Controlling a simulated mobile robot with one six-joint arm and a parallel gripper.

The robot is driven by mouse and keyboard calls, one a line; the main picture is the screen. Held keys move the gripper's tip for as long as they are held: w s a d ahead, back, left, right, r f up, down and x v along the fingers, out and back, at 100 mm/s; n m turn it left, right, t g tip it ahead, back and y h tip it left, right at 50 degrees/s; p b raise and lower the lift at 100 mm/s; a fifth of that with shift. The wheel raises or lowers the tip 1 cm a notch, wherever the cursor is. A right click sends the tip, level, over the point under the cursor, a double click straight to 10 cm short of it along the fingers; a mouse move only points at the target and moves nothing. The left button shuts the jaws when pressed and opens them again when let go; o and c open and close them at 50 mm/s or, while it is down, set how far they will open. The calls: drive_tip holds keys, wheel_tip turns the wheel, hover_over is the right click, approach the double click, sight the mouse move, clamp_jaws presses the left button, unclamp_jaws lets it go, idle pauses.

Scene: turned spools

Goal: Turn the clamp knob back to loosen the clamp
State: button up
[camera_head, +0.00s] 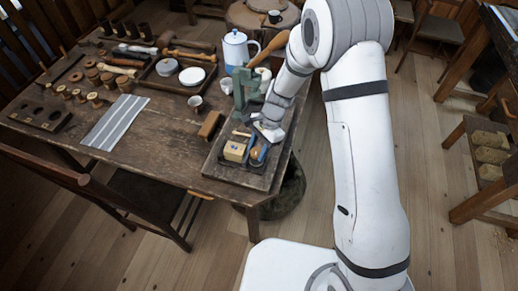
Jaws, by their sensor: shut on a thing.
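The green clamp (240,88) stands upright near the right end of the dark wooden workbench (165,150). A tan turned wooden piece (272,47) shows above it and slants up to the right. My gripper (256,118) is low at the right side of the clamp, reaching in from the right. It is shut, apparently on the clamp knob; the knob itself is too small and covered to make out. My wrist hides part of the clamp's right side.
A blue-white pot (236,47) stands behind the clamp.

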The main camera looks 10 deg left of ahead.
drive_tip(key=n, duration=0.1)
drive_tip(key=n+h+b, duration=0.1)
drive_tip(key=n, duration=0.1)
drive_tip(key=shift+a+f+n+g, duration=0.1)
drive_tip(key=shift+a+n+g, duration=0.05)
drive_tip(key=shift+n+g, duration=0.2)
drive_tip(key=n+h+b, duration=0.1)
drive_tip(key=n, duration=0.2)
drive_tip(key=shift+a+n+h, duration=0.1)
drive_tip(key=shift+n+h, duration=0.25)
drive_tip(key=shift+h, duration=0.05)
drive_tip(key=n+h+b, duration=0.1)
drive_tip(key=n, duration=0.2)
drive_tip(key=shift+a+n, duration=0.1)
drive_tip(key=shift+n, duration=0.2)
drive_tip(key=shift+n+h+b, duration=0.55)
drive_tip(key=shift+n+h, duration=0.25)
drive_tip(key=shift+n, duration=0.8)
drive_tip(key=shift+s, duration=0.1)
drive_tip(key=o, duration=1)
drive_tip(key=shift+n, duration=0.3)
drive_tip(key=shift+a+r, duration=0.1)
drive_tip(key=shift+r, duration=0.1)
